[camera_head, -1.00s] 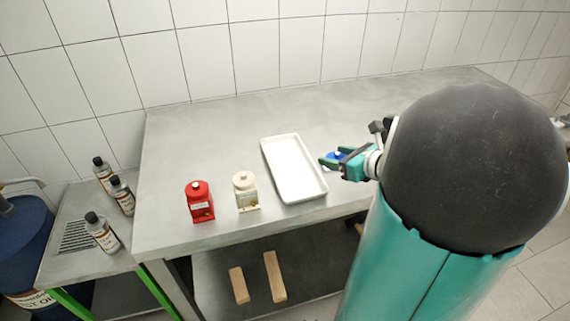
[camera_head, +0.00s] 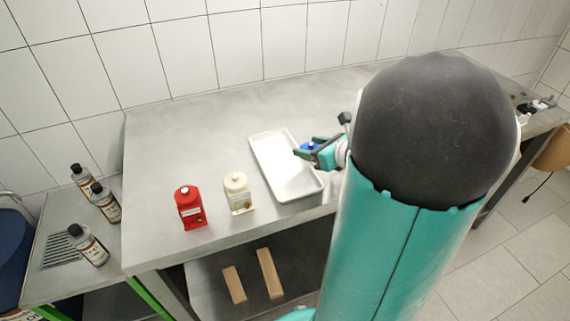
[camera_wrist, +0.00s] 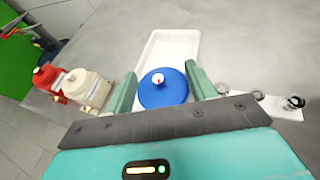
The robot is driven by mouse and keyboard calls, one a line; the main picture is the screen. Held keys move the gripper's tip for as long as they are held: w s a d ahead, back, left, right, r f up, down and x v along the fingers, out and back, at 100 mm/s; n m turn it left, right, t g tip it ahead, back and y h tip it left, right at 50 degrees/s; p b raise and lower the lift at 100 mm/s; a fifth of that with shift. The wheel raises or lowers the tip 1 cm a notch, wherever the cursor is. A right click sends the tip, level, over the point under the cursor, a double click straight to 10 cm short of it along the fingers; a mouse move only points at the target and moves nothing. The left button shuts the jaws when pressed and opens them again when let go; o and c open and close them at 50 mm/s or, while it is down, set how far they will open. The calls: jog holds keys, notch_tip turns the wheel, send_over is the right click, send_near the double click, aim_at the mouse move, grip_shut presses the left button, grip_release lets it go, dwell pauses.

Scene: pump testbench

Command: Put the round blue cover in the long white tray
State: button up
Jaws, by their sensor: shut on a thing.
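The round blue cover (camera_wrist: 163,92) is between the two green fingers of my gripper (camera_wrist: 160,84), which is shut on it. A small white and red knob shows on its top. In the head view the blue cover (camera_head: 311,147) shows only in part, behind my gripper (camera_head: 308,152). The long white tray (camera_head: 268,146) lies on the grey bench. My gripper and the cover are at or over the tray's right side in that view. In the wrist view the tray (camera_wrist: 170,46) extends beyond the cover. I cannot tell how high the cover is above it.
A red container (camera_head: 190,208) and a cream container (camera_head: 238,194) stand left of the tray. Several bottles (camera_head: 104,202) stand on the lower side table. Small round items on a white strip (camera_wrist: 262,101) are at right in the wrist view. The bench behind the tray is clear.

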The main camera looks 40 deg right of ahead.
send_over(288, 172)
notch_tip(288, 172, down, 6)
jog(key=shift+f, duration=0.25)
jog(key=shift+w+a+f, duration=0.1)
jog(key=shift+w+f, duration=0.1)
jog(key=shift+f, duration=1.55)
jog(key=shift+f, duration=0.25)
jog(key=o, duration=0.8)
jog(key=shift+f, duration=0.15)
jog(key=shift+r, duration=0.2)
jog(key=shift+s+r, duration=0.15)
jog(key=shift+s, duration=0.15)
jog(key=v, duration=1.1)
jog(key=shift+s+r, duration=0.15)
jog(key=shift+r, duration=0.1)
